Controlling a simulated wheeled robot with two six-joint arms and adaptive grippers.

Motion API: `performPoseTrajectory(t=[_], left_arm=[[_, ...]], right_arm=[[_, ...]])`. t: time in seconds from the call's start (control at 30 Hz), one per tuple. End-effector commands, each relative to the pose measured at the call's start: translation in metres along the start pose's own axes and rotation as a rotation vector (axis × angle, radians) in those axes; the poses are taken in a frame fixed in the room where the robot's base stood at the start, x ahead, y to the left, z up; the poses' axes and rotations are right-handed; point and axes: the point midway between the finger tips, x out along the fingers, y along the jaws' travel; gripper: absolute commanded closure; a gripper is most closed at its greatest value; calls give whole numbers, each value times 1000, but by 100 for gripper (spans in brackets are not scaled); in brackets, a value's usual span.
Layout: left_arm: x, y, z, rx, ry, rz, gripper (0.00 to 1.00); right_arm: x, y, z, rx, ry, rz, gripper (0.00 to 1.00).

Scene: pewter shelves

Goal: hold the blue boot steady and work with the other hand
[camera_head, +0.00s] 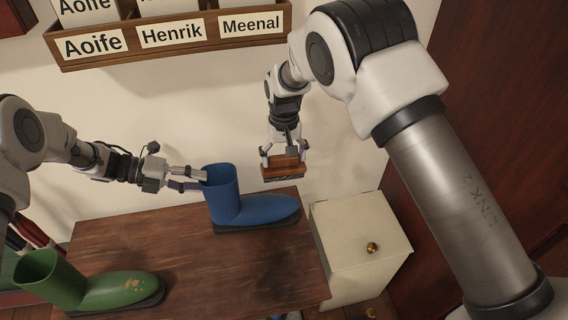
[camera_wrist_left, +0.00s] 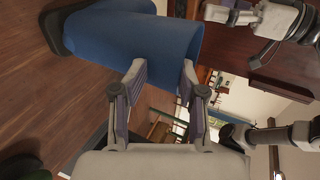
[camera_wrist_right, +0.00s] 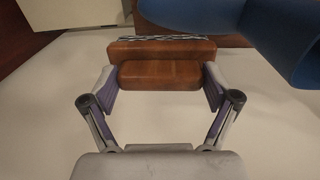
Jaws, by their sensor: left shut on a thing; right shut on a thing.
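The blue boot (camera_head: 228,202) stands upright on the wooden bench, its toe pointing right. My left gripper (camera_head: 203,181) is shut on the boot's shaft at its upper left rim; the boot's shaft (camera_wrist_left: 160,40) also shows between and beyond the fingers in the left wrist view. My right gripper (camera_head: 283,158) is shut on a brown wooden brush (camera_head: 284,168), holding it in the air above and right of the boot. In the right wrist view the brush (camera_wrist_right: 160,75) sits between the fingertips, with bristles on its far side, apart from the boot.
A green boot (camera_head: 95,289) stands at the bench's front left. The wooden bench (camera_head: 130,245) has clear room between the boots. A cream cabinet (camera_head: 350,222) with a brass knob is right of the bench. A wooden rack (camera_head: 190,42) with name labels hangs on the wall above.

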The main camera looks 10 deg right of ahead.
Motion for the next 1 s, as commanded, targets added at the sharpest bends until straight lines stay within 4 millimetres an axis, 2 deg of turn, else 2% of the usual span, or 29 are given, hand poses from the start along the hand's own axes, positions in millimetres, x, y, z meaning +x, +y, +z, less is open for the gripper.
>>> performPoseTrajectory(t=[0.03,0.3,0.8,0.83,0.9,1.0], left_arm=[[3,5,-3,-6,7,4,100],[3,5,-3,-5,7,4,100],[3,5,-3,-5,7,4,100],[3,5,-3,-5,7,5,50],[3,4,-3,-5,6,4,29],[2,3,-2,-3,4,3,29]], right_arm=[[-4,0,0,0,1,0,51],[-22,0,0,0,1,0,51],[-23,0,0,0,0,0,51],[-23,0,0,0,0,0,51],[-23,0,0,0,0,0,51],[-23,0,0,0,0,0,51]])
